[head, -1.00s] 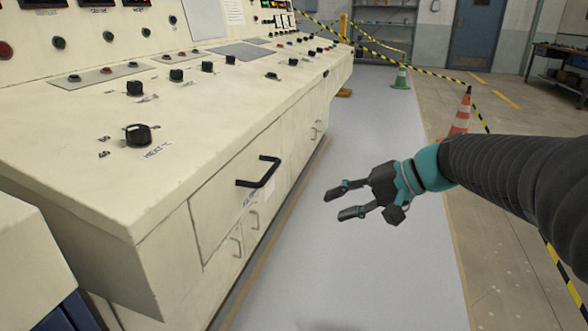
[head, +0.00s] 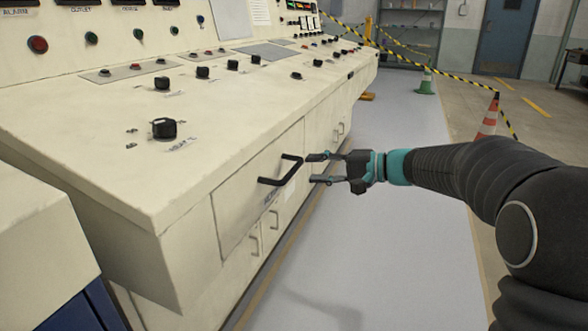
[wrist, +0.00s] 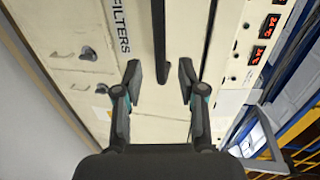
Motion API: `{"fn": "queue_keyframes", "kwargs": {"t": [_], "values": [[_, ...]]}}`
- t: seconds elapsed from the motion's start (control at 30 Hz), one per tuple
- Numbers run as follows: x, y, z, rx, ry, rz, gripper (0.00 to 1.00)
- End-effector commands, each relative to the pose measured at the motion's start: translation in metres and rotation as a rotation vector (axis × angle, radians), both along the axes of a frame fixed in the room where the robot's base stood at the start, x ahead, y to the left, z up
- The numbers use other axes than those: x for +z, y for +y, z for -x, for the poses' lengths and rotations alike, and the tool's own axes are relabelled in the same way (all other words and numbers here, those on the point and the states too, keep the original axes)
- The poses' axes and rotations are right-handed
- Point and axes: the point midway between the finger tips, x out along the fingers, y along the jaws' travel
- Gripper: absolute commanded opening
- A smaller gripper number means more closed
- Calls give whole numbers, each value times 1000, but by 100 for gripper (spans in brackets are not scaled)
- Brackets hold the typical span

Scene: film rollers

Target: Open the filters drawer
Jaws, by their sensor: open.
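The filters drawer (head: 240,207) is a cream front panel in the side of the console, and it looks closed. Its black bar handle (head: 283,172) sticks out near the top edge. In the wrist view the handle (wrist: 160,40) is a dark bar by the "FILTERS" label (wrist: 118,27). My gripper (head: 314,169) is open and empty, just right of the handle in the head view, with its fingers pointing at it. In the wrist view the near end of the bar shows between my fingertips (wrist: 161,77). I cannot tell how much gap is left in depth.
The console top (head: 110,150) with knobs overhangs the drawer. Smaller cupboard doors with grey handles (head: 254,246) lie below. The grey floor (head: 385,240) alongside is clear. A striped cone (head: 487,118), a green cone (head: 427,82) and barrier tape stand farther back.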

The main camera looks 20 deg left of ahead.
Motion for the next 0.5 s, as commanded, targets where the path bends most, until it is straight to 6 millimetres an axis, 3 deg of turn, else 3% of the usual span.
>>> {"fn": "queue_keyframes", "kwargs": {"t": [0.2, 0.5], "values": [[-8, 37, -2, 3, 0, 1, 40], [-13, 60, -5, 0, 0, 1, 40]]}}
